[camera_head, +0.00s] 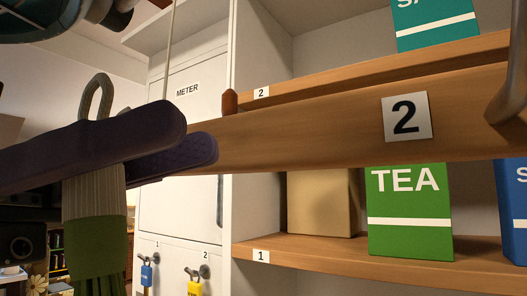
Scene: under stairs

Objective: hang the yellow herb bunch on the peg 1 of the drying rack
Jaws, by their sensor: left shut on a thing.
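My left gripper (196,141) comes in from the left, its dark purple fingers shut on a herb bunch. The herb bunch (96,240) hangs upright, with a grey-green loop (96,92) above the fingers, a cream binding below them and dark olive-green stems; I see no yellow on it. A wooden rail (300,131) of the rack crosses the view, with a "2" label (407,117) and a curved metal peg (509,93) at the right edge. The fingertips overlap the rail's left end in the picture; whether they touch it I cannot tell. No peg labelled 1 shows.
Behind the rail, wooden shelves (330,252) hold a green TEA box (409,212), a tan box (322,204), a blue box (513,200) and a teal box (432,22). A white METER cabinet (187,120) has blue (146,275) and yellow (194,288) tags hanging below it.

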